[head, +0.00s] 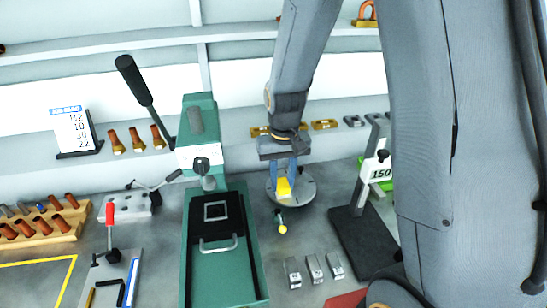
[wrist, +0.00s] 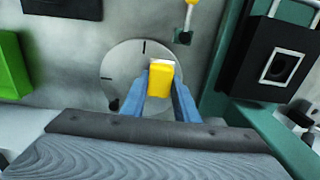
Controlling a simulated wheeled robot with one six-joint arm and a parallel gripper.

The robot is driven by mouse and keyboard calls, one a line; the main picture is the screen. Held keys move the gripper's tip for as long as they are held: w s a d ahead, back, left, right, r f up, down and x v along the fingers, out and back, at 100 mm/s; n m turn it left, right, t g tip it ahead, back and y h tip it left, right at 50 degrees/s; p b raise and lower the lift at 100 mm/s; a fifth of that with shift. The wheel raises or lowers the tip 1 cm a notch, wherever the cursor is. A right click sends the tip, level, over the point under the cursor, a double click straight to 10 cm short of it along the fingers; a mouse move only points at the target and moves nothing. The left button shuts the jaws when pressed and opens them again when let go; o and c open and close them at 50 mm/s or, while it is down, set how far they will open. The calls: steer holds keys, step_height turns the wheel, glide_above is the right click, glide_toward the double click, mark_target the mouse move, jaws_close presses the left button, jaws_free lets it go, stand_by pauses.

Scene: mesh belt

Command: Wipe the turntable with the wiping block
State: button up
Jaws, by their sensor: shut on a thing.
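The turntable (head: 304,191) is a round grey disc on the bench, right of the green press; it also shows in the wrist view (wrist: 122,65) with dark marks near its rim. The wiping block (head: 284,187) is yellow, and a pale strip shows along its edge in the wrist view (wrist: 160,83). My gripper (head: 283,178) has blue fingers shut on the block, over the disc. I cannot tell whether the block touches the disc. The fingers and block hide part of the disc.
A green press (head: 215,265) stands close on the left of the turntable. A yellow-knobbed lever (head: 282,228) sticks out at the turntable's front. A dark-based stand (head: 365,245) marked 150 is on the right. Several small metal blocks (head: 314,268) lie in front.

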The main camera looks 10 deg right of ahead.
steer(key=shift+a, duration=0.85)
steer(key=shift+a+r+p, duration=0.15)
steer(key=shift+a+p, duration=0.15)
steer(key=shift+p, duration=0.05)
step_height(320, 180, up, 8)
steer(key=p, duration=0.4)
steer(key=shift+d, duration=0.1)
